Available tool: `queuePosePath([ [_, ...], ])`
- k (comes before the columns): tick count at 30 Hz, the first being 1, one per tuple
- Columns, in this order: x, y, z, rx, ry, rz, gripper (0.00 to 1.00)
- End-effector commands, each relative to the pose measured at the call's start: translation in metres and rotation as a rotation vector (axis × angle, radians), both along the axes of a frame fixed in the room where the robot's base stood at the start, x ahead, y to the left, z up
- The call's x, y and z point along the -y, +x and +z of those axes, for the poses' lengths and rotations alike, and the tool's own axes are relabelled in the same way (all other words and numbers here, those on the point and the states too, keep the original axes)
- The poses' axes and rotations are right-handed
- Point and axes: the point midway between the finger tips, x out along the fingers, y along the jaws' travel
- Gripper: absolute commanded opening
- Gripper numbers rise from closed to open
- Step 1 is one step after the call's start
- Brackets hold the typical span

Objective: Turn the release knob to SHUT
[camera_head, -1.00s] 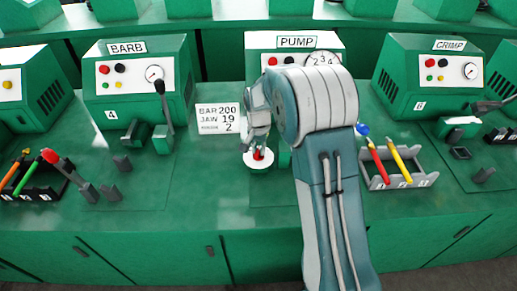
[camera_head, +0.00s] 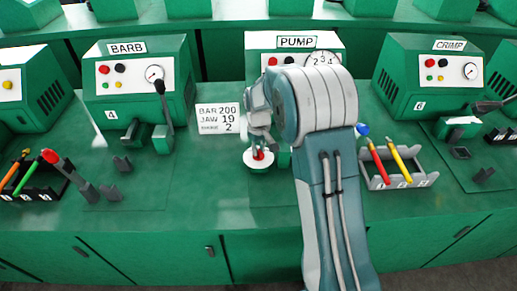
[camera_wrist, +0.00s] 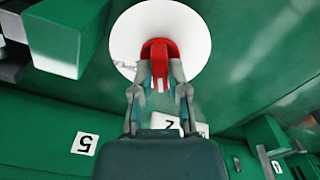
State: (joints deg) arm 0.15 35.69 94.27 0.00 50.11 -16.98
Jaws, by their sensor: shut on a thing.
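The release knob (camera_wrist: 160,48) is red and sits on a round white dial (camera_wrist: 192,28). In the head view the knob (camera_head: 258,153) and dial (camera_head: 258,166) are in front of the PUMP machine (camera_head: 258,62). My gripper (camera_wrist: 160,76) is shut on the knob, with one finger on each side of its grip. Small dark lettering shows at the dial's edge in the wrist view, but I cannot read it surely. The fingers hide part of the knob, and my arm covers much of the PUMP machine.
A sign (camera_head: 219,118) reading BAR 200, JAW 19 stands left of the dial. A tray (camera_head: 398,182) with red and yellow tools lies right of my arm. The BARB machine (camera_head: 140,85) is left, the CRIMP machine (camera_head: 430,75) right. The bench between sign and left levers is clear.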

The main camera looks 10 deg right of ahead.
Motion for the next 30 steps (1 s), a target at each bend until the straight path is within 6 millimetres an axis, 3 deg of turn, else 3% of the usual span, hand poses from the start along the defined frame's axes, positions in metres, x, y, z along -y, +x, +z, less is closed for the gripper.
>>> queuePosePath([
  [12,-0.0007,0.0021,0.0003,0.007,0.0,0.251,0.0],
  [30,-0.0007,0.0024,0.0004,0.008,0.0,0.313,0.0],
])
